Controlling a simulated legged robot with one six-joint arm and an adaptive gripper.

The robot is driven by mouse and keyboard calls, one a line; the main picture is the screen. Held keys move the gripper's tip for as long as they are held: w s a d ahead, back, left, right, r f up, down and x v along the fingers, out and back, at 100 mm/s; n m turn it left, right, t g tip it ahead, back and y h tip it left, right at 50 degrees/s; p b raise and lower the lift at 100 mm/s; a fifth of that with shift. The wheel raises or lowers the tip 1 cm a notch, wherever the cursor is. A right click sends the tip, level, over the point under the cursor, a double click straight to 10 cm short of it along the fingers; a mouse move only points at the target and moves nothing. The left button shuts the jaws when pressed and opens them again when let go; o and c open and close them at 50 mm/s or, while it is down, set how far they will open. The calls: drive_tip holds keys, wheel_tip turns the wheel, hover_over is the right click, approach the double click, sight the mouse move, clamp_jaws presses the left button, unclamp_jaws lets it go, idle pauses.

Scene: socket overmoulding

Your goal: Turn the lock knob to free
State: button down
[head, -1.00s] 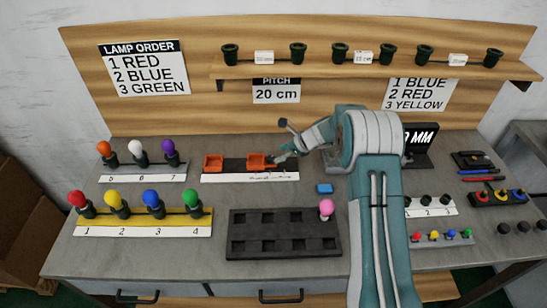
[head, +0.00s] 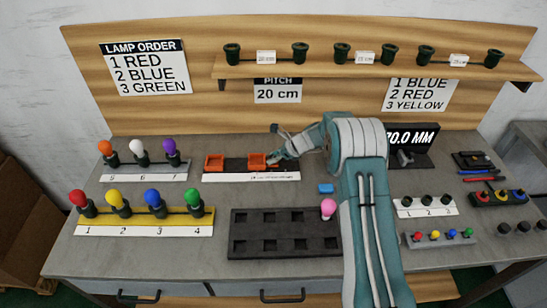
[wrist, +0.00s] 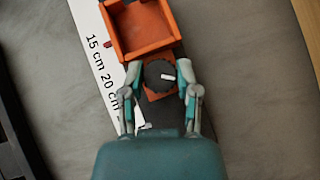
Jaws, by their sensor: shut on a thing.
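The lock knob (wrist: 157,72) is a dark round dial with a white pointer mark. It sits on a small orange block beside an orange open-topped box (wrist: 140,27) in the wrist view. My gripper (wrist: 160,74) has one finger on each side of the knob and is shut on it. The white mark points to the right in the wrist view. In the head view my gripper (head: 274,160) is at the right-hand orange box (head: 257,159) and hides the knob. Another orange box (head: 214,162) stands to its left on the dark rail.
A white scale strip (head: 225,178) runs along the rail's front. A dark socketed tray (head: 285,252) with a pink lamp (head: 328,208) lies in front. A display (head: 412,138) reads 70.0 MM.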

drive_tip(key=shift+d+n+g, duration=0.1)
drive_tip(key=shift+n+g, duration=0.3)
drive_tip(key=shift+n, duration=0.1)
drive_tip(key=shift+n+g, duration=0.3)
drive_tip(key=shift+n, duration=0.1)
drive_tip(key=shift+c, duration=1.7)
unclamp_jaws()
drive_tip(key=shift+w, duration=0.1)
drive_tip(key=v, duration=1.2)
drive_tip(key=shift+f, duration=0.2)
